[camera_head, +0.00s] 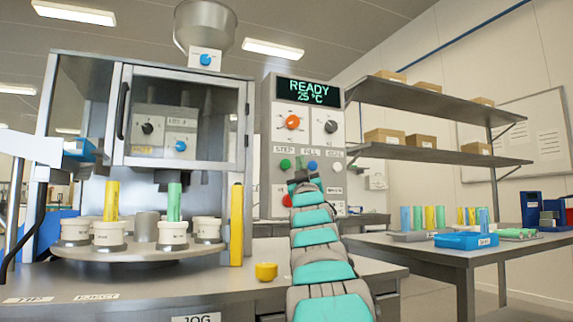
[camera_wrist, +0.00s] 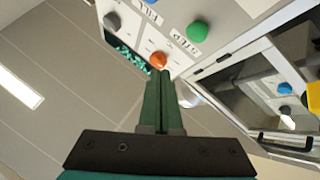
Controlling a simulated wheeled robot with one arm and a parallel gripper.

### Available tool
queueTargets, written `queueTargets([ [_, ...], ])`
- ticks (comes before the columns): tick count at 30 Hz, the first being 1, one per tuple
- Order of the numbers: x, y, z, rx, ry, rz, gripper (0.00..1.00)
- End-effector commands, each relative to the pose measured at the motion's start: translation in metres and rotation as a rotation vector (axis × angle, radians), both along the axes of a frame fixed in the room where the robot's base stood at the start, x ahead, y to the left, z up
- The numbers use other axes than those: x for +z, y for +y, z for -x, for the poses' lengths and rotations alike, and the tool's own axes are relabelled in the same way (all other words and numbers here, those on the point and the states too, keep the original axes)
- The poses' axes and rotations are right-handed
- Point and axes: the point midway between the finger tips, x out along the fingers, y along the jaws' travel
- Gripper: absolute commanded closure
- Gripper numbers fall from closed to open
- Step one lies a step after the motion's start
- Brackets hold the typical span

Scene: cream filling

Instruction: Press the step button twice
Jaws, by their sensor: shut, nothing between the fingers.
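The control panel (camera_head: 308,135) shows a lit display (camera_head: 309,92) reading READY 25 °C. The green button (camera_head: 285,164) sits under the STEP label (camera_head: 285,150), at the left of the button row. In the wrist view the green button (camera_wrist: 197,31) lies above and right of my fingertips, with its STEP label (camera_wrist: 187,48) beside it. My gripper (camera_head: 302,179) is in front of the panel, just below and right of the green button. In the wrist view its green fingers (camera_wrist: 162,74) are together and empty, overlapping the view just below the orange knob (camera_wrist: 158,60). Contact cannot be told.
A blue button (camera_head: 312,166) and a white button (camera_head: 337,165) share the row. A red button (camera_head: 287,200) sits below. At left, a rotary table (camera_head: 130,262) carries several white cups under the machine. A yellow cylinder (camera_head: 266,271) stands on the bench.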

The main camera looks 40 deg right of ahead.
Motion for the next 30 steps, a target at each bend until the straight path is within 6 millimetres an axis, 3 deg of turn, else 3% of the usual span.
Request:
queueTargets([
  [12, -0.001, -0.013, -0.050, 0.001, 0.002, -0.002, 1.00],
  [30, -0.001, -0.014, -0.059, 0.001, 0.001, 0.000, 1.00],
])
